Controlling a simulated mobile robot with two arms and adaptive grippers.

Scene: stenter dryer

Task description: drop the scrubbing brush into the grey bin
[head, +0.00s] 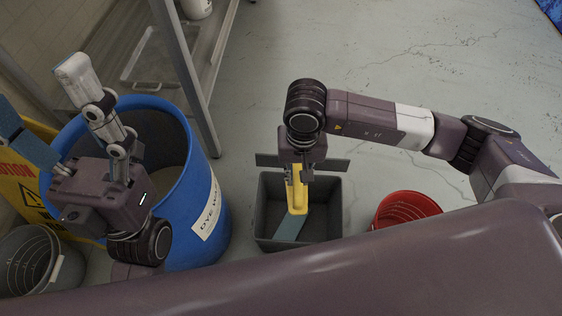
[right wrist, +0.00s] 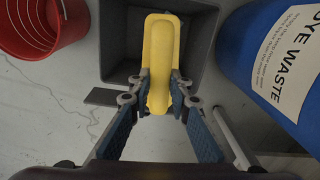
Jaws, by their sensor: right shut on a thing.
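The yellow scrubbing brush (head: 297,194) is held by my right gripper (head: 299,171), which points down over the grey bin (head: 264,236). In the right wrist view the brush (right wrist: 161,58) sits between the two fingers of my right gripper (right wrist: 159,84), with its long body over the opening of the bin (right wrist: 208,52). I cannot tell whether its lower end is below the rim. A teal strip (head: 288,228) shows inside the bin under the brush; what it is is unclear. My left gripper (head: 42,97) is open and empty near the blue drum.
A blue dye-waste drum (head: 205,205) stands left of the bin. A red bucket (head: 407,207) stands to its right. A dark flat piece (head: 335,164) lies by the bin's far side. A grey bucket (head: 38,265) and yellow caution sign (head: 22,185) are far left. Floor beyond is clear.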

